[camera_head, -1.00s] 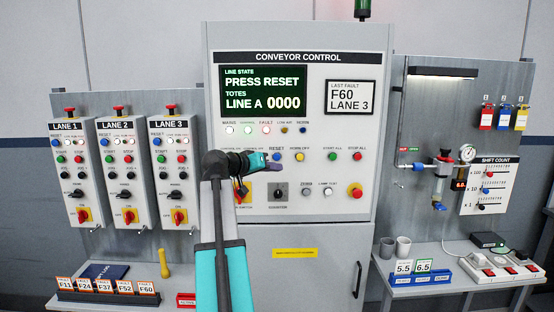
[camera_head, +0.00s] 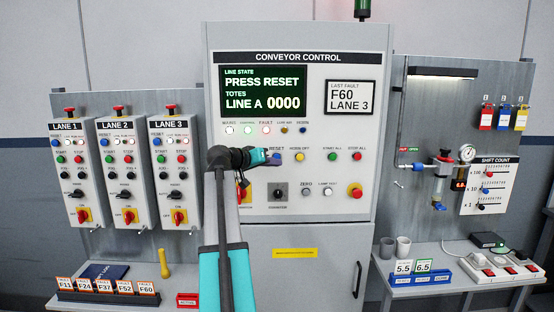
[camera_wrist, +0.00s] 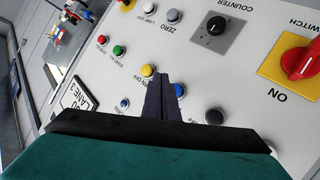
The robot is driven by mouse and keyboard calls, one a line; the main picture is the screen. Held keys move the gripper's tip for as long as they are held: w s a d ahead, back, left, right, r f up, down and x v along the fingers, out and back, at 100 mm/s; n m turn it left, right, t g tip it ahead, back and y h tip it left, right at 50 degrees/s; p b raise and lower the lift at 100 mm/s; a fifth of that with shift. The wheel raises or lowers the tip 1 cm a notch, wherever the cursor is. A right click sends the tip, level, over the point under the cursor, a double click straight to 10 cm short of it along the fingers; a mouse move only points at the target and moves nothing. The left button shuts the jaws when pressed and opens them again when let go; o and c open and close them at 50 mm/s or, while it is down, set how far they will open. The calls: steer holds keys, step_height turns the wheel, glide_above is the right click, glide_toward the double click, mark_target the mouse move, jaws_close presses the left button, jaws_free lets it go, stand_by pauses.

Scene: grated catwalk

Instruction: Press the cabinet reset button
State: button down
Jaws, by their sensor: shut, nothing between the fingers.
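The grey conveyor control cabinet (camera_head: 300,220) stands in front of me with a screen (camera_head: 263,91) reading PRESS RESET. The blue reset button (camera_head: 277,156) sits under its RESET label, left of the yellow button (camera_head: 299,157). My gripper (camera_head: 275,161) is shut and empty, its tip overlapping the lower part of the blue button in the head view. In the wrist view the shut fingers (camera_wrist: 164,80) lie right beside the blue button (camera_wrist: 180,90), partly covering it. I cannot tell whether they touch the panel.
Green (camera_head: 332,157) and red (camera_head: 357,157) buttons are farther right. Lane boxes (camera_head: 122,180) hang left; a shelf with blocks and cups (camera_head: 403,243) stands right.

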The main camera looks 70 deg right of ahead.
steer(key=shift+w+d+b, duration=0.25)
steer(key=shift+w+d, duration=0.05)
steer(key=shift+d, duration=0.5)
steer(key=shift+w+d+b, duration=0.2)
steer(key=shift+w+d, duration=0.1)
steer(key=shift+d, duration=0.45)
steer(key=shift+d, duration=0.15)
stand_by(1.0)
steer(key=shift+w+d+b, duration=0.15)
steer(key=shift+d+b, duration=0.05)
steer(key=shift+b, duration=0.1)
steer(key=shift+w+d+b, duration=0.3)
steer(key=shift+d, duration=0.45)
stand_by(1.7)
steer(key=shift+s+a, duration=0.1)
steer(key=shift+a, duration=0.05)
steer(key=shift+s+a, duration=0.2)
steer(key=shift+a, duration=0.3)
steer(key=shift+s+a, duration=0.15)
steer(key=shift+a, duration=0.35)
steer(key=shift+s+a, duration=0.3)
steer(key=shift+a, duration=0.5)
steer(key=shift+s+a, duration=0.3)
steer(key=shift+a, duration=0.45)
steer(key=shift+s+a, duration=0.3)
steer(key=shift+a, duration=0.5)
